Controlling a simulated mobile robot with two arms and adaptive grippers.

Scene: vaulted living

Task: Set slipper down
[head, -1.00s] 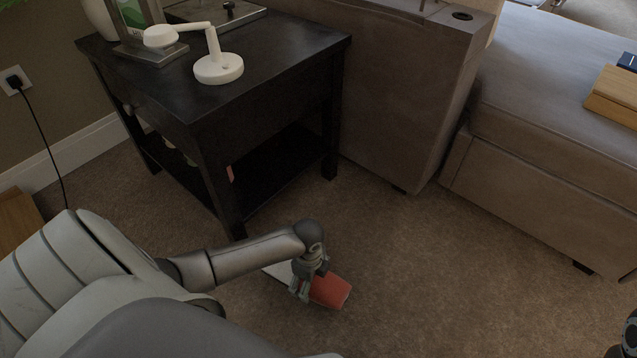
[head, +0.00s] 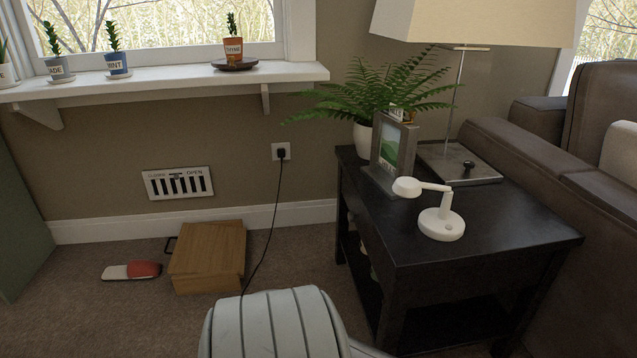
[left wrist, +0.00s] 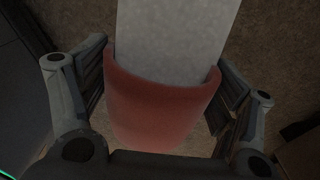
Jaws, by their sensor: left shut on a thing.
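In the left wrist view my left gripper (left wrist: 162,92) is shut on a slipper with a red toe cover (left wrist: 158,112) and a pale grey sole (left wrist: 175,38). One finger is on each side of the red part. The sole points away from the gripper, with brown carpet behind it. A second slipper (head: 132,271), red toe and whitish sole, lies on the carpet at the left of the head view, left of a wooden box. The left gripper and held slipper are outside the head view. My right gripper is in neither current view.
The wooden box (head: 208,258) stands on the carpet near the wall, with a black cord (head: 274,225) hanging to its right. A dark side table (head: 500,240) holds a white lamp, frame and fern. Carpet in front of the second slipper is clear.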

